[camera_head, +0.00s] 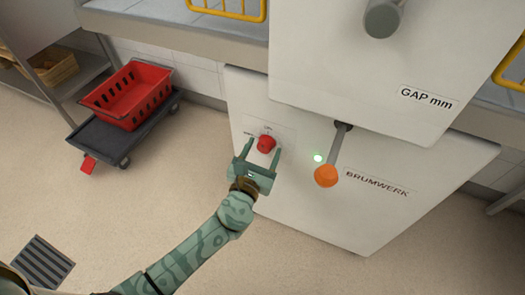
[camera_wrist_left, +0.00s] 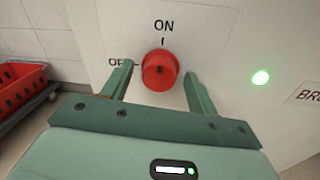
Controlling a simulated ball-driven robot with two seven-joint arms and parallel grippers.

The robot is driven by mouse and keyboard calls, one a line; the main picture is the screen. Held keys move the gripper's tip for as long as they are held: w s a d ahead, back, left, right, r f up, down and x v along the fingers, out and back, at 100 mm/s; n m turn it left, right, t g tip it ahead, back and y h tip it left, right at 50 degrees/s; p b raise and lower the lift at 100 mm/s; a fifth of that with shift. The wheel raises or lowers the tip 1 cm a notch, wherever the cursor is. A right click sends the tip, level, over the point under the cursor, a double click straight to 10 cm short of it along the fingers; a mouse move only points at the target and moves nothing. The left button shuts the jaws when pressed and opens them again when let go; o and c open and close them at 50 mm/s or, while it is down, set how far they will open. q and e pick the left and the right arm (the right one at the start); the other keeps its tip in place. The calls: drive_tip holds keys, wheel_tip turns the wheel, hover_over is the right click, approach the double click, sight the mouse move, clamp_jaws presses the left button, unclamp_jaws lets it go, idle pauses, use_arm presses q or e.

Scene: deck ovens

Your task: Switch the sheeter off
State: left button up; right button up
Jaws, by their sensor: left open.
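The sheeter (camera_head: 350,195) is a large white machine body with the word BRUMWERK on its front. Its red knob (camera_head: 266,144) sits on a small label plate at the left of that front. In the left wrist view the red knob (camera_wrist_left: 159,70) has ON printed above it and a partly hidden OFF at its left. A green light (camera_head: 318,158) glows to the right of the knob. My left gripper (camera_head: 258,155) is open, with its fingers on either side of the knob's near side; I cannot tell whether they touch it. My right gripper is not in view.
An orange-knobbed lever (camera_head: 326,175) hangs right of the green light. An upper white housing marked GAP mm (camera_head: 400,75) overhangs the front. A red crate (camera_head: 128,95) stands on a dark trolley at the left. The floor between is clear, with a drain grate (camera_head: 42,262).

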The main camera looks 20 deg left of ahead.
use_arm(q)
drive_tip(key=c, duration=1)
